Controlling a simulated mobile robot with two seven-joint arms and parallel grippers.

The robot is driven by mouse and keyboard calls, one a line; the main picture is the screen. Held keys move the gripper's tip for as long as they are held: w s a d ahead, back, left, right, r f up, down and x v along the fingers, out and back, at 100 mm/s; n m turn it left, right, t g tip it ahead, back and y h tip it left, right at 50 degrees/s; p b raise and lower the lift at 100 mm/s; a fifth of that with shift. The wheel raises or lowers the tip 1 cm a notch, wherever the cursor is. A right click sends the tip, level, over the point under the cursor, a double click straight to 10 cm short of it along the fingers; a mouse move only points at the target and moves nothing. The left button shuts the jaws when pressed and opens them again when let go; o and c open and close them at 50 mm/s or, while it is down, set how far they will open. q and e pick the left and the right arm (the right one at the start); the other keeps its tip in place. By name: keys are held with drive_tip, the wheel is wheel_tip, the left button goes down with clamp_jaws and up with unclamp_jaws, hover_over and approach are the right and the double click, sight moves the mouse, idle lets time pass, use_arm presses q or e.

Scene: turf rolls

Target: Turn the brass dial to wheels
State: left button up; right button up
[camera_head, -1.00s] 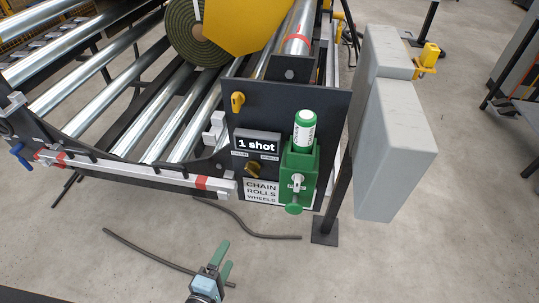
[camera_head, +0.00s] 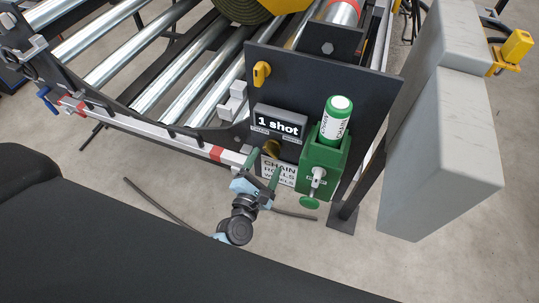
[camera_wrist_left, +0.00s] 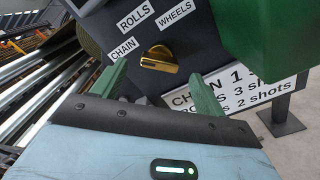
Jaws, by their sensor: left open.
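The brass dial (camera_head: 271,148) sits low on the dark panel (camera_head: 350,77), under the "1 shot" display. In the left wrist view the dial (camera_wrist_left: 160,60) shows as a brass knob with a roughly level bar. Labels CHAIN (camera_wrist_left: 123,49), ROLLS (camera_wrist_left: 136,17) and WHEELS (camera_wrist_left: 176,12) stand left of and above it. I cannot tell which label the bar marks. My left gripper (camera_head: 264,166) is open just in front of the dial. Its green fingers (camera_wrist_left: 158,72) stand apart on either side of the dial, with no contact visible. My right gripper is not in view.
A green dispenser (camera_head: 322,160) with a white and green canister (camera_head: 335,120) stands close right of the dial. A yellow knob (camera_head: 262,74) is higher on the panel. A sign (camera_head: 279,170) sits below the dial. A grey box (camera_head: 440,150) is at right.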

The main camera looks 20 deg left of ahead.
sight(271, 154)
use_arm(q)
drive_tip(key=shift+w+d, duration=0.1)
drive_tip(key=shift+w, duration=1.7)
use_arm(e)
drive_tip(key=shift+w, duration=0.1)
use_arm(q)
drive_tip(key=shift+c, duration=0.4)
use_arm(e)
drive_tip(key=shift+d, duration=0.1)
use_arm(q)
drive_tip(key=c, duration=0.9)
